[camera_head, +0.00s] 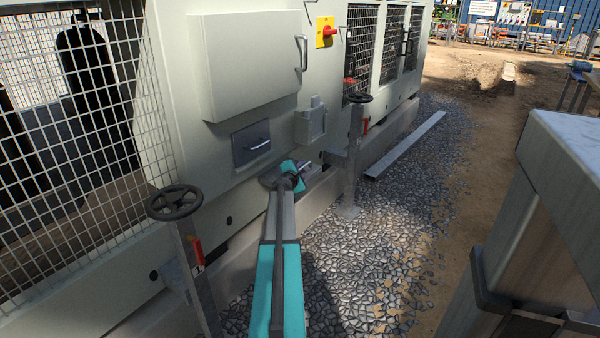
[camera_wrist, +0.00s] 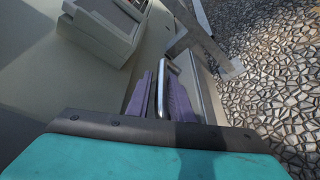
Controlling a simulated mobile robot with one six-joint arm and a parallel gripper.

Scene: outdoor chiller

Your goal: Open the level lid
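A small dark grey hatch (camera_head: 242,148) with a silver bar handle (camera_head: 258,145) is set low in the pale machine wall and looks closed. I take it as the level lid, though no label is readable. My gripper (camera_head: 297,176) is below and right of this hatch, close to the base of the wall. In the wrist view, my two purple fingers (camera_wrist: 163,94) stand apart on either side of an upright silver bar (camera_wrist: 161,88). I cannot tell which part this bar belongs to. A gap shows beside the bar, with no clear contact.
A grey box (camera_head: 311,123) juts from the wall; it also shows in the wrist view (camera_wrist: 104,30). Valve wheels on posts stand right (camera_head: 357,97) and front left (camera_head: 174,203). A larger closed cover (camera_head: 245,65) is above. Open gravel (camera_head: 400,220) lies right.

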